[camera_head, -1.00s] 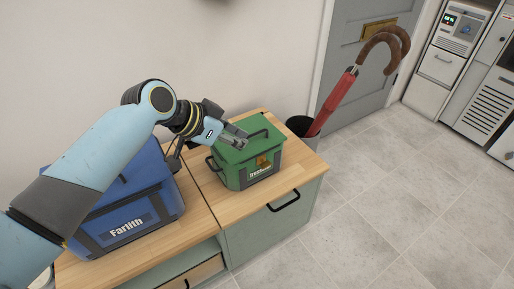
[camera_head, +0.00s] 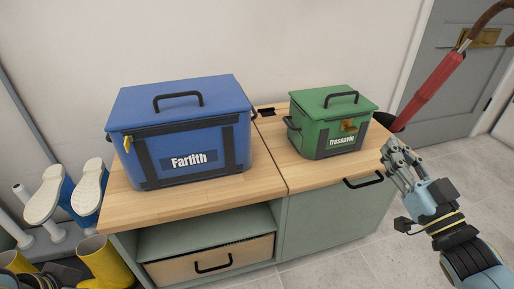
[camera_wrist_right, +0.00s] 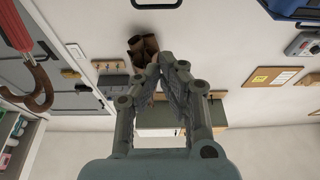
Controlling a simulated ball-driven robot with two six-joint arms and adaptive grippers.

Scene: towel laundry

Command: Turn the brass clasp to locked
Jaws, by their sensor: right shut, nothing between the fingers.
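A green box (camera_head: 324,131) labelled "Tressavin" stands on the right part of the wooden cabinet top, its lid down and its black handle upright. A small brass-coloured piece (camera_head: 348,125), which looks like the clasp, is on its front just under the lid; whether it is turned to locked is too small to tell. My right gripper (camera_head: 388,149) is shut and empty, to the right of the green box and apart from it. In the right wrist view my right gripper's fingertips (camera_wrist_right: 158,66) meet with nothing between them. My left gripper is out of view.
A blue box (camera_head: 188,138) labelled "Farlith" stands left on the cabinet top (camera_head: 255,190), with a yellow piece at its left side. A red umbrella (camera_head: 436,84) leans behind my right gripper.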

